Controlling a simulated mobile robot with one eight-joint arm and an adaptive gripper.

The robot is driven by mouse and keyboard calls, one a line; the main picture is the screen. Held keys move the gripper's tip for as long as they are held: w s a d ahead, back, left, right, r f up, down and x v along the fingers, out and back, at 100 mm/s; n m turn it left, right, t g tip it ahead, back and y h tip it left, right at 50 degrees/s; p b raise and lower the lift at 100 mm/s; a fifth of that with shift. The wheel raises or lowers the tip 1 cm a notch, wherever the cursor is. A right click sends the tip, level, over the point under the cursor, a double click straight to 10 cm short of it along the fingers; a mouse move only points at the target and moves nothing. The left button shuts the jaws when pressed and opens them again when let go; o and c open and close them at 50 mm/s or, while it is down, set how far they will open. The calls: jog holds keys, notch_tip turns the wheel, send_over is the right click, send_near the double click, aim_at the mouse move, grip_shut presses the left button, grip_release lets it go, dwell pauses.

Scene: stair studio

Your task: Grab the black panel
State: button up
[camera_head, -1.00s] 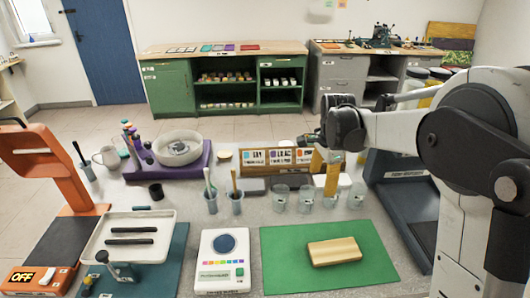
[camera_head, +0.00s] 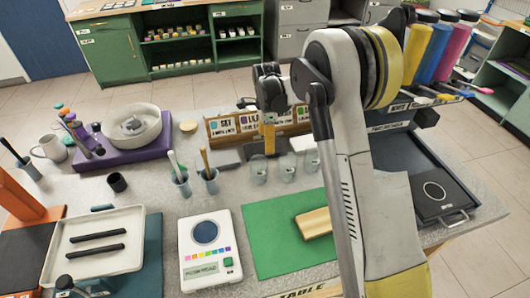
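A black square panel (camera_head: 440,191) with a white ring on it lies at the right side of the table, at the front end of a dark blue-grey tray-like unit (camera_head: 398,150). I take this to be the black panel. My gripper (camera_head: 269,130) is over the back middle of the table, in front of the sign board, well left of the panel. A yellow piece shows at its lower end. Whether this is a finger or something held is unclear, and the finger opening cannot be made out. My arm covers part of the table between gripper and panel.
Glass beakers (camera_head: 259,171) stand just below my gripper. A green mat (camera_head: 265,232) with a wooden block (camera_head: 314,223), a white scale (camera_head: 207,262) and a white tray (camera_head: 70,239) lie in front. Coloured cylinders (camera_head: 424,45) stand behind the panel's unit.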

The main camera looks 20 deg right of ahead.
notch_tip(320, 180, down, 4)
jog(key=shift+w+a+f+b, duration=0.1)
jog(key=shift+w+a+b, duration=0.05)
jog(key=shift+b, duration=0.75)
jog(key=c, duration=0.9)
